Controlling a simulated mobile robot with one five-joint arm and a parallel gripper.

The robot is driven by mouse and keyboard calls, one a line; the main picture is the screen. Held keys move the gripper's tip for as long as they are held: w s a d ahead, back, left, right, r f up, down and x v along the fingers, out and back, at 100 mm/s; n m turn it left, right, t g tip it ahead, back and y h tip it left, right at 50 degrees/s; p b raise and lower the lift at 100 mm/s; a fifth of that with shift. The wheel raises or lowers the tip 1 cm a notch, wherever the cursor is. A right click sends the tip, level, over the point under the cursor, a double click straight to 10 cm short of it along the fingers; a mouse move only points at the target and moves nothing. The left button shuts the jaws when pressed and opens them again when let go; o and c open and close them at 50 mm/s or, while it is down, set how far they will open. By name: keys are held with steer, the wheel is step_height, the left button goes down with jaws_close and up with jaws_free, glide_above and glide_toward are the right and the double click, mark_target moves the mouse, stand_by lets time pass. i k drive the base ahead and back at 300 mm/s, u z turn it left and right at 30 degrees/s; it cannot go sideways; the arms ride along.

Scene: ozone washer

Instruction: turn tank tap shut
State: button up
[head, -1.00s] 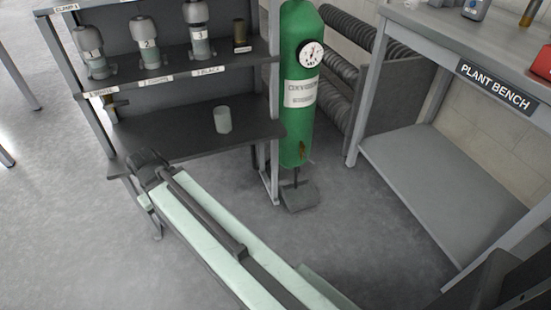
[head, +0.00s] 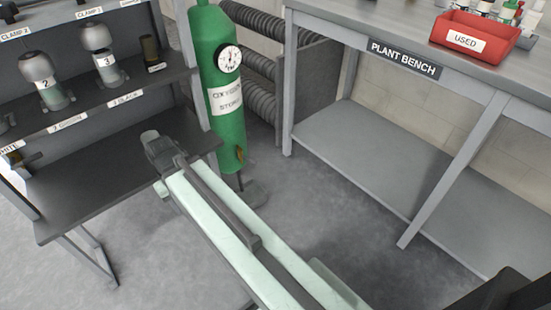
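A green tank (head: 216,75) with a round dial (head: 229,58) and a white label reading "OXYGEN" stands upright right of the dark shelves. A small brass-coloured part (head: 239,154), which looks like a tap, sits low on its front. I cannot tell its setting. Another small brass-coloured fitting (head: 28,160) shows at the left end of the shelves. My arm reaches up from the bottom of the picture. Its dark end, my gripper (head: 160,146), is over the lower shelf, left of the tank and apart from it. Its fingers are not clear.
Numbered bottles (head: 43,78) stand above. The plant bench (head: 350,30) at right bears a red "USED" bin (head: 475,38).

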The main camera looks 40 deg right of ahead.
mark_target(243, 157)
steer(key=z, duration=1.7)
steer(key=k, duration=1.55)
steer(key=u, duration=1.2)
steer(key=i, duration=2.05)
steer(key=z, duration=0.05)
